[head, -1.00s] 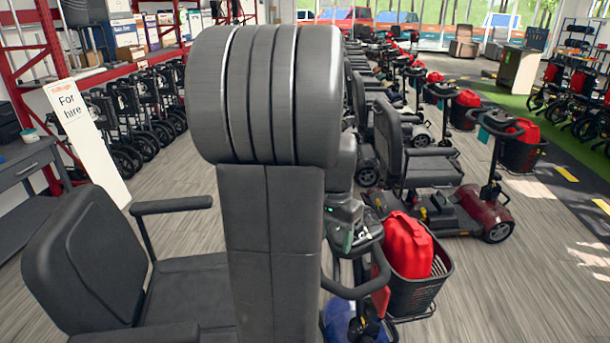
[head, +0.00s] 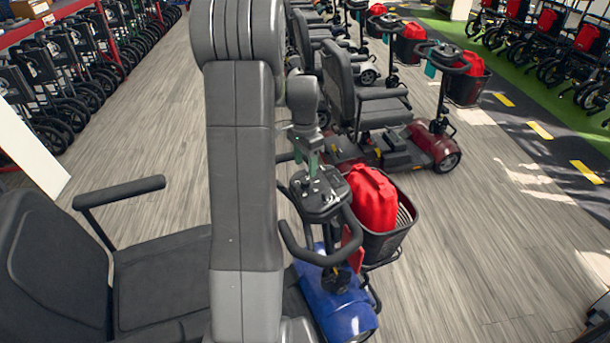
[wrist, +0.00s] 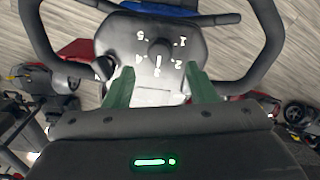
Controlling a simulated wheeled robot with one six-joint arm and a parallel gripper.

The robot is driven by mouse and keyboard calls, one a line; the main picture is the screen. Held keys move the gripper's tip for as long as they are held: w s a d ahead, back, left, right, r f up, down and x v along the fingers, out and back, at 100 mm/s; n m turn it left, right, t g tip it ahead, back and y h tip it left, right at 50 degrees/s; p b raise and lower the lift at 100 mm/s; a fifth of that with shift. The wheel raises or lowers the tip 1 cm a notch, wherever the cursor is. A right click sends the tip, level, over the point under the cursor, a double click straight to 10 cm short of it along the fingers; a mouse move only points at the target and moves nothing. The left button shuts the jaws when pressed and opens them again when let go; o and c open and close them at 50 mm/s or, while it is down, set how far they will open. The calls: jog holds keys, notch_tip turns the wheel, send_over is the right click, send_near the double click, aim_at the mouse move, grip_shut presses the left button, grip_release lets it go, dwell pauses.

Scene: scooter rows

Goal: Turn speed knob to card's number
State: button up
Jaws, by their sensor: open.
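The blue scooter (head: 335,305) stands in front of me, with its dark control panel (head: 320,195) between looped handlebars. In the wrist view the panel shows upside down with a round dark speed knob (wrist: 158,48) ringed by white numbers. The knob's exact setting is too small to read for certain. A pale card-like patch (wrist: 155,97) lies on the panel between my fingers; no number on it is readable. My gripper (wrist: 162,82) is open, its green fingers apart and short of the knob. In the head view my gripper (head: 308,150) is just above the panel.
A red bag (head: 373,198) sits in the scooter's black basket (head: 385,243). The scooter's seat (head: 160,280) and armrest are at lower left. A dark red scooter (head: 430,145) stands behind. Bare floor (head: 480,230) is free to the right.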

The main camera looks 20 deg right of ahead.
aim_at(305, 180)
notch_tip(305, 180, down, 6)
jog(key=shift+s+r+p, duration=0.1)
jog(key=shift+r+p, duration=0.05)
jog(key=shift+p, duration=0.15)
jog(key=c, duration=1)
